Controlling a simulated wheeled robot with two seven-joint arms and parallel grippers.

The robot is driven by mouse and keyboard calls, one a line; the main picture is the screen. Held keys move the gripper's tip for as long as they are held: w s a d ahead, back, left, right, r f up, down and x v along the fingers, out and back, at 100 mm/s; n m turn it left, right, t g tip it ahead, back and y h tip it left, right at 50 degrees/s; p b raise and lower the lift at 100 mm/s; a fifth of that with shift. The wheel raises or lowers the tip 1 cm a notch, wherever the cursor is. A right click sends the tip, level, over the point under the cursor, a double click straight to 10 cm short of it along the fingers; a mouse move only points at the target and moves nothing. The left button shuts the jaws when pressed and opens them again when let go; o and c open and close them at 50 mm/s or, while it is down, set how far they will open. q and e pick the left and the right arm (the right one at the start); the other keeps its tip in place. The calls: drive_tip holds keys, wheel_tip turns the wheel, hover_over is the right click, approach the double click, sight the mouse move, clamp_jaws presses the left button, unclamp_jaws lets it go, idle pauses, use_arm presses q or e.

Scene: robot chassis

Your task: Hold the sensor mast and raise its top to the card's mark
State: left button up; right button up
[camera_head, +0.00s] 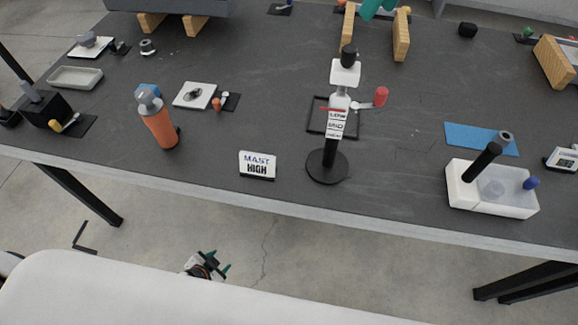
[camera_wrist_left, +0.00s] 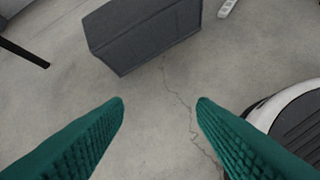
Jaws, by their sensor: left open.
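The sensor mast (camera_head: 332,142) stands upright on a round black base near the table's front edge. A white label on it reads LOW, MID and a blurred lowest word, with a red line at the label's top. Its top (camera_head: 346,70) is a white block with a black cap. A red knob (camera_head: 381,96) sticks out to the right on a short arm. The card (camera_head: 257,165), left of the mast, reads MAST HIGH. My left gripper (camera_head: 211,268) is empty, below and in front of the table edge, apart from the mast. Its green fingers are spread in the left wrist view (camera_wrist_left: 161,103).
An orange bottle (camera_head: 159,124) stands left of the card. A white tray (camera_head: 512,199) with a black handle is at the right, before a blue mat (camera_head: 465,137). A black frame (camera_head: 318,122) lies behind the mast. The table between card and bottle is clear.

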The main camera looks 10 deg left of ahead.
use_arm(q)
drive_tip(key=w+d+r+m+t+h, duration=0.1)
drive_tip(key=w+d+r+m+h, duration=0.15)
drive_tip(key=d+r, duration=0.45)
drive_tip(key=w+d+r+m+t+h, duration=0.15)
drive_tip(key=d+r+h, duration=0.25)
drive_tip(key=r, duration=0.8)
drive_tip(key=w+d+r+m+h, duration=0.25)
drive_tip(key=d+r, duration=0.25)
drive_tip(key=r, duration=0.4)
drive_tip(key=n+t+h, duration=0.2)
drive_tip(key=n+t, duration=0.1)
drive_tip(key=n, duration=0.1)
approach(326, 149)
drive_tip(key=x, duration=1.1)
drive_tip(key=shift+w+d+r, duration=0.1)
drive_tip(key=shift+w+d, duration=0.1)
clamp_jaws()
